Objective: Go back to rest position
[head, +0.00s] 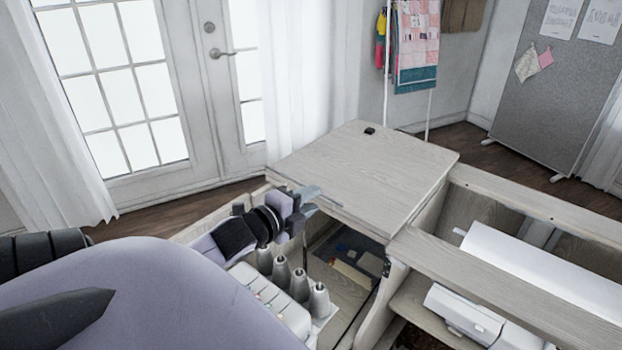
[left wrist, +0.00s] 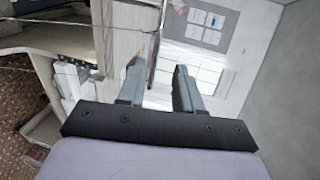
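My left gripper (head: 308,200) is beside the left edge of the pale wooden cabinet top (head: 365,165). In the left wrist view its two grey fingers (left wrist: 158,80) stand apart with nothing clearly held, and a cabinet panel edge shows between and beyond them. I cannot tell if a finger touches the wood. My right gripper is not in view.
Several grey cone-shaped pieces (head: 299,285) stand under my left wrist. An open compartment (head: 345,275) lies below the top. A white machine (head: 465,315) and a white roll (head: 540,265) are at right. A grey board (head: 555,90) stands behind.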

